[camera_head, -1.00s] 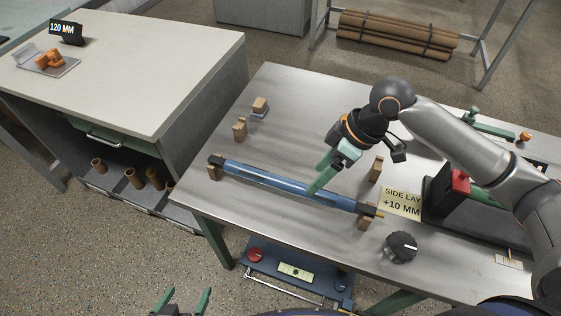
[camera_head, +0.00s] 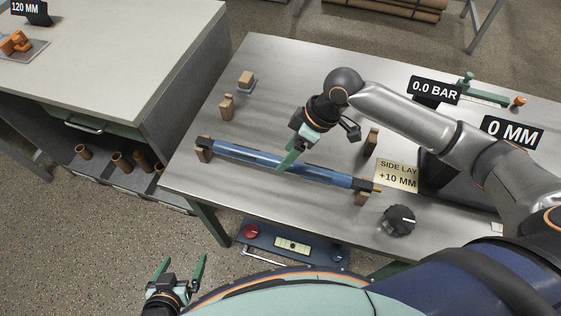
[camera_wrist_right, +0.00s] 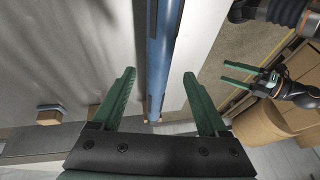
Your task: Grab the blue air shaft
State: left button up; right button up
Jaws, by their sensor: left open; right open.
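The blue air shaft (camera_head: 325,177) lies on the metal bench, with dark ends and a brass tip at right. Its ends rest on small wooden blocks (camera_head: 204,155). My right gripper (camera_head: 288,160) is open and points down at the middle of the shaft. In the right wrist view the shaft (camera_wrist_right: 160,45) runs between the two spread green fingers of the right gripper (camera_wrist_right: 159,74). I cannot tell how deep it sits between them. My left gripper (camera_head: 180,268) is open and empty, low over the floor in front of the bench.
Spare wooden blocks (camera_head: 226,107) stand behind the shaft. A "SIDE LAY +10 MM" card (camera_head: 397,175) and a black knob (camera_head: 399,220) are near its right end. A cabinet (camera_head: 130,60) stands at left. A blue unit (camera_head: 292,244) sits below the bench's front edge.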

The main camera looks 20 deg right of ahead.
jog(key=shift+x, duration=1.6)
jog(key=shift+w+d, duration=0.1)
jog(key=shift+c, duration=0.4)
grip_shut()
jog(key=shift+w+r, duration=0.1)
jog(key=shift+r, duration=0.05)
